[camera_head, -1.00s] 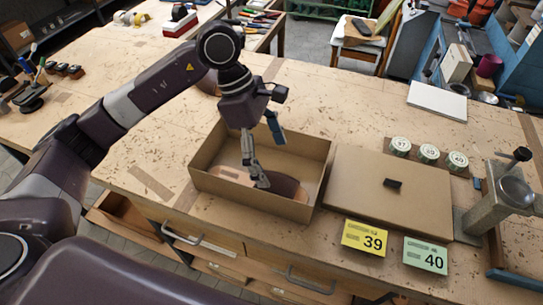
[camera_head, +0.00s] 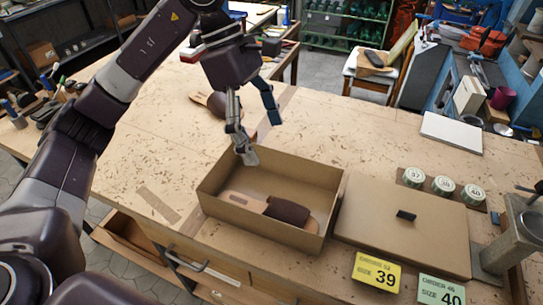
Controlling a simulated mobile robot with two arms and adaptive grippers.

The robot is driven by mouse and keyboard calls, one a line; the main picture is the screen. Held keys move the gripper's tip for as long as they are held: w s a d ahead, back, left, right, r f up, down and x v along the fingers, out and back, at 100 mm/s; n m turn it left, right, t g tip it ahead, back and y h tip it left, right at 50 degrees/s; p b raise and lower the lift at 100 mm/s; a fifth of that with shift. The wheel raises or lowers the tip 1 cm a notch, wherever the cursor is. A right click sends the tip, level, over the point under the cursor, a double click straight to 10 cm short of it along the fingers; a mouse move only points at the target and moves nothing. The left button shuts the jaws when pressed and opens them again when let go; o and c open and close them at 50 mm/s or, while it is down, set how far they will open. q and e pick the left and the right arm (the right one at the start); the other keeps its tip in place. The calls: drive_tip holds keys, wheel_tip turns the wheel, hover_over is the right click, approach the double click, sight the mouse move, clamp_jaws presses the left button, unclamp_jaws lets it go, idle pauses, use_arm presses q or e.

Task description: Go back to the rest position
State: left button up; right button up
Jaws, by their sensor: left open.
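My left gripper (camera_head: 262,138) is open and empty. It hangs above the back left edge of an open cardboard box (camera_head: 325,185), with one fingertip close to the rim; I cannot tell if it touches. A sandal (camera_head: 284,211) with a dark brown strap and a tan sole lies inside the box, apart from the gripper. Another brown sandal (camera_head: 217,103) lies on the workbench behind the gripper, partly hidden by it. My right gripper is not in view.
A closed cardboard lid (camera_head: 400,225) with a black tab lies right of the box. A yellow size 39 card (camera_head: 377,271) and a green size 40 card (camera_head: 441,291) stand in front. Several round tins (camera_head: 443,185) and a metal press (camera_head: 512,235) are at the right.

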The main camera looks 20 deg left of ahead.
use_arm(q)
drive_tip(key=shift+a+r, duration=0.1)
drive_tip(key=shift+r, duration=0.15)
drive_tip(key=shift+r, duration=0.1)
